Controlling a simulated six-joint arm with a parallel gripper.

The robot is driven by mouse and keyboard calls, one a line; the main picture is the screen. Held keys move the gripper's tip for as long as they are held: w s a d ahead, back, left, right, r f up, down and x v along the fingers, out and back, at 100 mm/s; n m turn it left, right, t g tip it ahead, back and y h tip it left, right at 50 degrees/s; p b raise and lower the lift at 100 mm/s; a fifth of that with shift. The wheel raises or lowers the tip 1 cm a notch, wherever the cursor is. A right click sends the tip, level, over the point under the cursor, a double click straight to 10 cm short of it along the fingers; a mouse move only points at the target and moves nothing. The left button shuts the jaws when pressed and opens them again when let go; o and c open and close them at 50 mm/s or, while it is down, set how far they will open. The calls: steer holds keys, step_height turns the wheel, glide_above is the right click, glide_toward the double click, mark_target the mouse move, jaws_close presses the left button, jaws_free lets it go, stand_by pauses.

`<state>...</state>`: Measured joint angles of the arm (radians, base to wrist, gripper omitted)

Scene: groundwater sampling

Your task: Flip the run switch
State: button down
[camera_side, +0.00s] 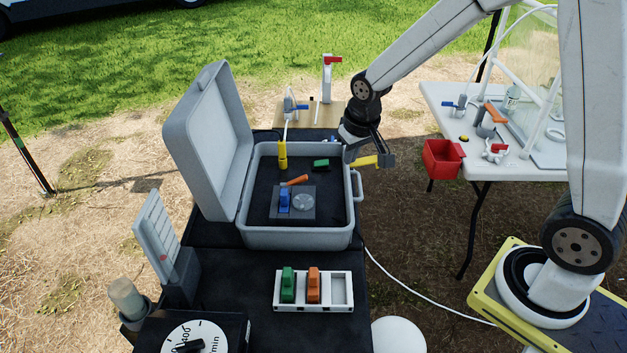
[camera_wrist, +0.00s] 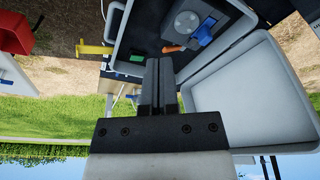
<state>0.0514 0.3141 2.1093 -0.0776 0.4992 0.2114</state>
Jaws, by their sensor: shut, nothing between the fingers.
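An open grey case (camera_side: 297,238) holds a small grey panel with a round dial (camera_side: 303,202) and a blue lever-like part (camera_side: 284,202). An orange handle-like part (camera_side: 295,181) lies behind the panel, and a small green part (camera_side: 321,164) sits near the back right. None is clearly marked as the run switch. The wrist view also shows the blue part (camera_wrist: 205,31), orange part (camera_wrist: 173,48) and green part (camera_wrist: 137,58). My gripper (camera_side: 350,156) is at the case's back right corner, above it. In the wrist view its fingers (camera_wrist: 158,64) are together and empty.
A yellow-handled part (camera_side: 366,161) is beside the case's right wall, close to my gripper. The raised lid (camera_side: 205,140) stands left. A yellow cylinder (camera_side: 282,155) stands inside. A white rack (camera_side: 340,292) with green and orange blocks is in front. A red bin (camera_side: 442,158) is right.

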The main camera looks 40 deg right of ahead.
steer(key=w+d+f+m, duration=0.2)
steer(key=w+d, duration=0.2)
steer(key=w, duration=0.3)
steer(key=w+d+f+m+h, duration=0.1)
steer(key=w+d+f+m, duration=0.1)
steer(key=w, duration=0.5)
steer(key=w+d+f+m+h, duration=0.1)
steer(key=w+d+f+m, duration=0.2)
steer(key=w+d, duration=0.4)
steer(key=shift+w+f+g, duration=0.4)
steer(key=shift+w+f, duration=0.1)
steer(key=shift+w, duration=0.05)
steer(key=shift+d+f, duration=0.1)
glide_above(325, 162)
steer(key=a, duration=0.1)
steer(key=shift+a+f, duration=0.15)
steer(key=shift+f, duration=4.6)
steer(key=shift+s+d+f, duration=0.1)
steer(key=shift+d+f, duration=0.05)
steer(key=shift+f, duration=0.8)
steer(key=shift+s+d+f, duration=0.1)
steer(key=shift+f, duration=0.85)
